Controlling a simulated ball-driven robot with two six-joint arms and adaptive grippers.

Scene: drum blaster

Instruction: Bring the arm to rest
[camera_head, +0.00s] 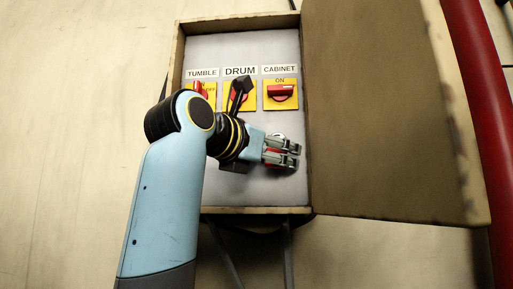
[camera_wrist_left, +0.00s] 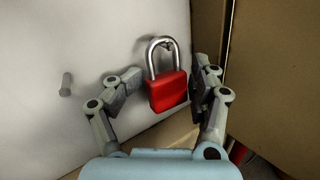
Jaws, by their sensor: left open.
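My left arm comes in from the lower left in the head view. Its gripper (camera_head: 291,153) is in front of the lower right of the switch panel (camera_head: 220,185). In the left wrist view the gripper (camera_wrist_left: 165,88) is open, with one finger on each side of a red padlock (camera_wrist_left: 168,92). The padlock's silver shackle points up and appears to hang on a small peg (camera_wrist_left: 168,45) on the panel. A gap shows at the left finger; contact at the right finger is unclear. In the head view the gripper mostly covers the padlock. My right gripper is not in view.
A bare peg (camera_wrist_left: 66,85) sticks out left of the padlock. The cabinet door (camera_head: 385,100) stands open at right, close to the gripper. A red pipe (camera_head: 480,110) runs beyond it.

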